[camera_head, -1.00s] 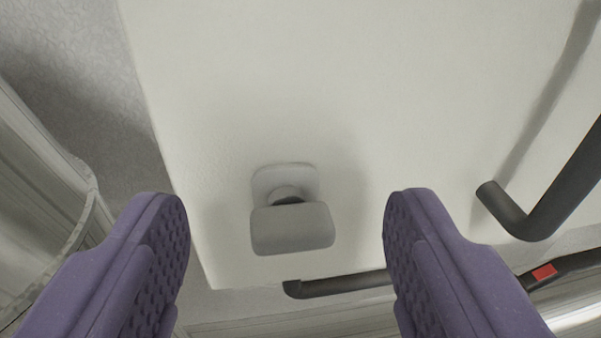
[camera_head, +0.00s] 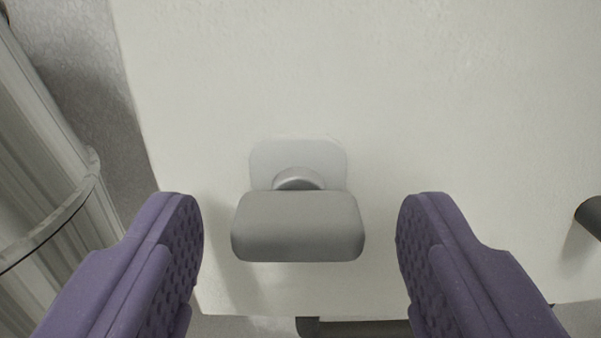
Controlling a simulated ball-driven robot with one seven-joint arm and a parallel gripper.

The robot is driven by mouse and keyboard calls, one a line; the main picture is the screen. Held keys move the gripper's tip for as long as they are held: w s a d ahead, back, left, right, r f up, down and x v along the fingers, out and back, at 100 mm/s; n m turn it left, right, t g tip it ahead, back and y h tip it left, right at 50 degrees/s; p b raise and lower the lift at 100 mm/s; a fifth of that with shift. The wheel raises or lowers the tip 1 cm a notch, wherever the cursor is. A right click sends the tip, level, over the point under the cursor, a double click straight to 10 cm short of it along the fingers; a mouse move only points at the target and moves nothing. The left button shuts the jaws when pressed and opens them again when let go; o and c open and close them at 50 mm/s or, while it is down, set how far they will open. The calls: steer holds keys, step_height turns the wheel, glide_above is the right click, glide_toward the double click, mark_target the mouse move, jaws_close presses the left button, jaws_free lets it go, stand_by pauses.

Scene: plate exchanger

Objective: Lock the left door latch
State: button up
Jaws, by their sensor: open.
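The latch (camera_head: 298,226) is a grey rounded knob on a short round stem, with a light grey backing plate (camera_head: 297,153) on the pale door panel (camera_head: 220,70). Its handle bar lies level across the picture. My gripper (camera_head: 300,215) is open, with one purple padded finger to the left of the latch and one to the right. There is a gap on each side, and neither finger appears to touch the latch. How far the fingertips reach in depth along the knob is hard to tell.
A dark bar handle end (camera_head: 589,216) juts out at the right edge. Another dark bar (camera_head: 355,327) runs below the latch. A pale ribbed structure with a curved edge (camera_head: 60,215) stands at the left, beyond the panel's left edge.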

steer(key=shift+w, duration=0.35)
steer(key=c, duration=1.1)
steer(key=shift+o, duration=0.2)
